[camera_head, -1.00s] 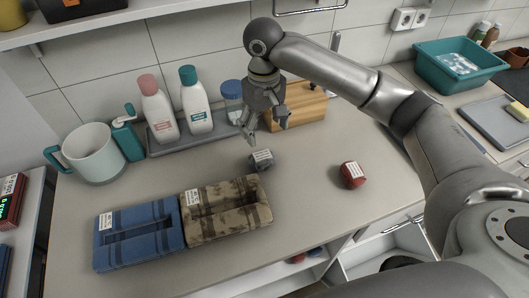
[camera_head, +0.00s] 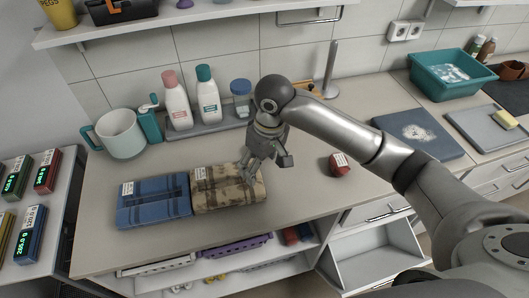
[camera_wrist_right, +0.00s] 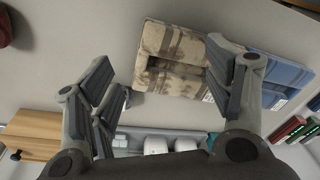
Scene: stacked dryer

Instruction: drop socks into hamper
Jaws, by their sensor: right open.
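A red rolled sock bundle (camera_head: 340,165) with a white label lies on the counter, right of my right gripper; its edge also shows in the right wrist view (camera_wrist_right: 5,28). My right gripper (camera_head: 266,168) hangs over the counter by the right end of the camouflage folded cloth. Its fingers are spread in the right wrist view (camera_wrist_right: 175,72), with nothing clearly held. The grey rolled bundle is hidden behind the gripper in the head view; a small grey patch beside the left finger in the wrist view may be it. I cannot identify a hamper. My left gripper is out of view.
A blue folded cloth (camera_head: 153,202) lies beside the camouflage cloth (camera_head: 225,190). Bottles (camera_head: 208,95) stand on a tray behind. A jug (camera_head: 120,134) is at left. Baskets (camera_head: 236,247) sit on a shelf below, near an open white drawer (camera_head: 377,252). The counter around the red bundle is clear.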

